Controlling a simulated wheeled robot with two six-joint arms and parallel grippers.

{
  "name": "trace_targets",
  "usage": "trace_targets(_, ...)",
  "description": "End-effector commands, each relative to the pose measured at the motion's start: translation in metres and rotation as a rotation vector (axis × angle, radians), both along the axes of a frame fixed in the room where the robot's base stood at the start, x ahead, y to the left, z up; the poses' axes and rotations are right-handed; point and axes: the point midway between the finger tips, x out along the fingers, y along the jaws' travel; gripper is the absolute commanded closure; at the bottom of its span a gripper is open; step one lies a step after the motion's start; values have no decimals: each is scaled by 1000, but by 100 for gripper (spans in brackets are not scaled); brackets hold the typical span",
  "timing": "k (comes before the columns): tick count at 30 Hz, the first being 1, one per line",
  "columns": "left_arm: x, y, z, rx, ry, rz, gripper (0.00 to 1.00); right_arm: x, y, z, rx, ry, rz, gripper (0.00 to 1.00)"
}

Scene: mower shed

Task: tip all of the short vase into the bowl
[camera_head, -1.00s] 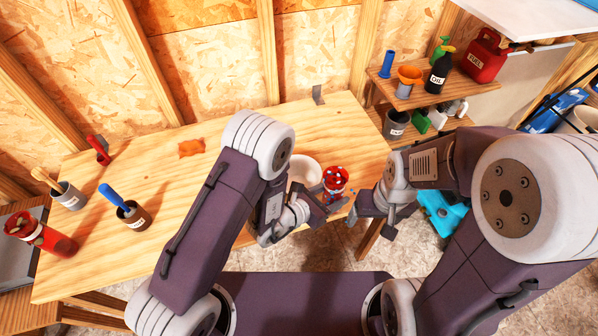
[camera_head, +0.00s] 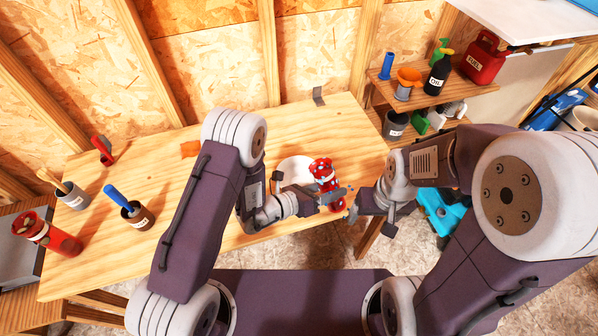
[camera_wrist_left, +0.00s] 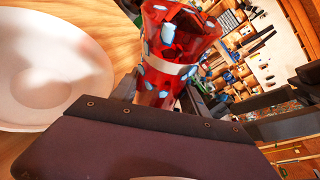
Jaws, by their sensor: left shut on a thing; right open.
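The short vase (camera_head: 322,168) is red with pale spots and a light band. My left gripper (camera_head: 332,194) is shut on it. The vase is held up close to the right side of the white bowl (camera_head: 292,165) and leans a little toward it. In the left wrist view the vase (camera_wrist_left: 172,35) is at the top centre, its upper end partly cut off, and the bowl (camera_wrist_left: 35,105) is at the left. The visible inside of the bowl looks empty. My right gripper (camera_head: 350,207) is open, just right of the vase, apart from the bowl.
A taller red container (camera_head: 48,235), a grey cup (camera_head: 72,198) and a brown cup with a blue-handled tool (camera_head: 138,216) stand at the table's left. Shelves with bottles (camera_head: 438,75) stand at the right.

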Motion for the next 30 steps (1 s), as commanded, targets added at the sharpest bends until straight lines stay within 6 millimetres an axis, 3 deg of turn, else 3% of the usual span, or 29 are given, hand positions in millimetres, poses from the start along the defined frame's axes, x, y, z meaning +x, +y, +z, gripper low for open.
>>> trace_targets(7,4,4,-4,-93,81,1,100,0,0,-8,0,0,0,21)
trace_targets(16,3,3,8,-201,182,0,100,0,0,-3,0,0,0,21)
trace_targets(21,1,1,2,-265,240,-1,100,0,0,-14,0,0,0,21)
trace_targets(30,0,0,3,-302,273,-1,100,0,0,-16,0,0,0,21)
